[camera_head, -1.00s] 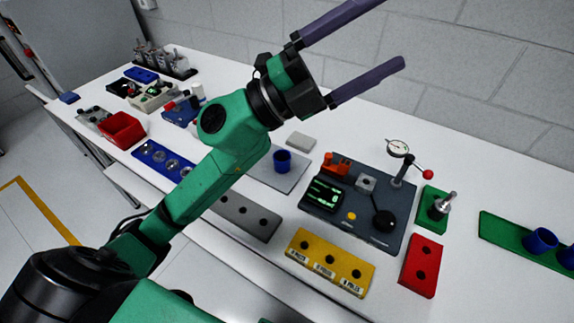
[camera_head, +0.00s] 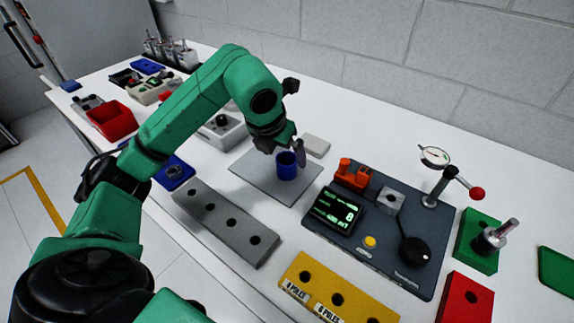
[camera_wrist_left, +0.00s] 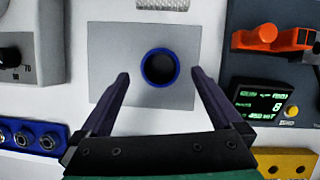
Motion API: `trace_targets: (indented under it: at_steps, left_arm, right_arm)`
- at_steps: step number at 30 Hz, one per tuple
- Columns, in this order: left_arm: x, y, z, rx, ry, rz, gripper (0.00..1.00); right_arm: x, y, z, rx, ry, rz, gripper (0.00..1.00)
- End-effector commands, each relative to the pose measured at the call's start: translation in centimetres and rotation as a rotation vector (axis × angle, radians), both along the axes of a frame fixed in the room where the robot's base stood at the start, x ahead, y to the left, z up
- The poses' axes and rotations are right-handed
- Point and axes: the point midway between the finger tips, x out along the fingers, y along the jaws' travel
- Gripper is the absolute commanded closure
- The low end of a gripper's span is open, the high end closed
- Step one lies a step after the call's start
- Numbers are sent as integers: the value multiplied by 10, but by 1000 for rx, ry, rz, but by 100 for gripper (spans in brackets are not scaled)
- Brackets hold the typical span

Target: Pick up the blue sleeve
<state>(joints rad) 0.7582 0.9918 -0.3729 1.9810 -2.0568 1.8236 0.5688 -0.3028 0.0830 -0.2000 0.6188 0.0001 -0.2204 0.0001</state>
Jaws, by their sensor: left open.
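The blue sleeve (camera_head: 286,166) stands upright on a flat grey plate (camera_head: 252,181) in the head view. In the left wrist view the sleeve (camera_wrist_left: 160,68) shows from above as a blue ring with a dark hollow. My left gripper (camera_head: 297,150) points down just above and beside the sleeve; the arm hides part of it. In the left wrist view my left gripper (camera_wrist_left: 160,76) is open, with one finger on each side of the sleeve and gaps between. Its jaws hold nothing. My right gripper is not in view.
A dark tester with a green display (camera_head: 337,210) and a dial gauge (camera_head: 434,157) stand right of the plate. A grey block with holes (camera_head: 225,221) and a yellow block (camera_head: 337,292) lie in front. A grey box (camera_head: 222,128) stands left.

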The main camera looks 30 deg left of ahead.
Motion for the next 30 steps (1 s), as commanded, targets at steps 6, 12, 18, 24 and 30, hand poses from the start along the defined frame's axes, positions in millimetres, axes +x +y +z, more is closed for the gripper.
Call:
trace_targets:
  at_steps: [6,12,18,24,30]
  left_arm:
    - [12,0,-35,-2,5,-1,0]
    - [19,1,-50,-1,0,-2,0]
    - [18,0,-50,-1,0,-3,34]
    - [18,0,-49,-1,0,-3,87]
    - [18,0,-48,-1,-1,-3,87]
  right_arm:
    - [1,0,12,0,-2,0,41]
    - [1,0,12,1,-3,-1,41]
    - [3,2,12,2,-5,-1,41]
    - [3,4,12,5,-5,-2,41]
    - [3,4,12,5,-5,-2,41]
